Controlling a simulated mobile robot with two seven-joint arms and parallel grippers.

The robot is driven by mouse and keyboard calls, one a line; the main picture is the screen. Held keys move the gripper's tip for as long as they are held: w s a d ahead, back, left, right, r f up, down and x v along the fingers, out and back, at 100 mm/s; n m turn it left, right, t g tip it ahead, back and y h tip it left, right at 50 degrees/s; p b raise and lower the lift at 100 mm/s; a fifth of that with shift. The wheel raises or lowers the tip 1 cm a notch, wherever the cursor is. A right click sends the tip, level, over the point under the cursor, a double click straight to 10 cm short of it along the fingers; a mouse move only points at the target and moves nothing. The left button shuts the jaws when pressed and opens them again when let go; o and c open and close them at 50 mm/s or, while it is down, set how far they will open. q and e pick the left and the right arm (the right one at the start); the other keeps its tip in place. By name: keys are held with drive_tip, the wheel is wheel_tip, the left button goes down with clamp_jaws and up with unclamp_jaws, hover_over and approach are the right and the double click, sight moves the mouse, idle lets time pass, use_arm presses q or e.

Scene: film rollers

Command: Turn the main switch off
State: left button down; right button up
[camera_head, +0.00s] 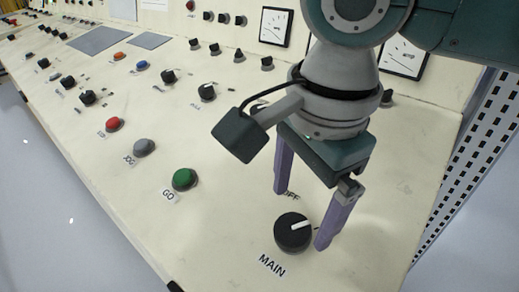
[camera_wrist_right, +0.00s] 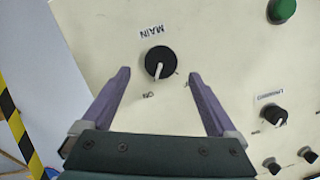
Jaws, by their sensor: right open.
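The main switch (camera_head: 291,234) is a round black knob with a white pointer mark, on the cream panel above the label MAIN. It also shows in the right wrist view (camera_wrist_right: 160,60), where its pointer faces the ON label (camera_wrist_right: 148,95). The OFF label (camera_head: 291,196) shows in the head view, partly covered by a finger. My right gripper (camera_head: 300,217) is open and empty, with purple fingers close to the knob. In the right wrist view the fingertips (camera_wrist_right: 158,75) lie to either side of the knob. Whether they touch the panel I cannot tell. My left gripper is out of view.
A green GO button (camera_head: 185,179), a grey button (camera_head: 144,147) and a red button (camera_head: 114,124) stand left of the switch. Several smaller black knobs and dial gauges (camera_head: 275,26) are further back. Bare panel surrounds the switch; its edge lies to the right.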

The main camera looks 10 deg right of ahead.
sight(295, 226)
drive_tip(key=shift+w+a+f+b, duration=0.1)
drive_tip(key=shift+f+b, duration=0.1)
drive_tip(key=shift+f, duration=0.8)
drive_tip(key=shift+w+f+b, duration=0.1)
drive_tip(key=shift+f+b, duration=0.05)
drive_tip(key=shift+f, duration=0.8)
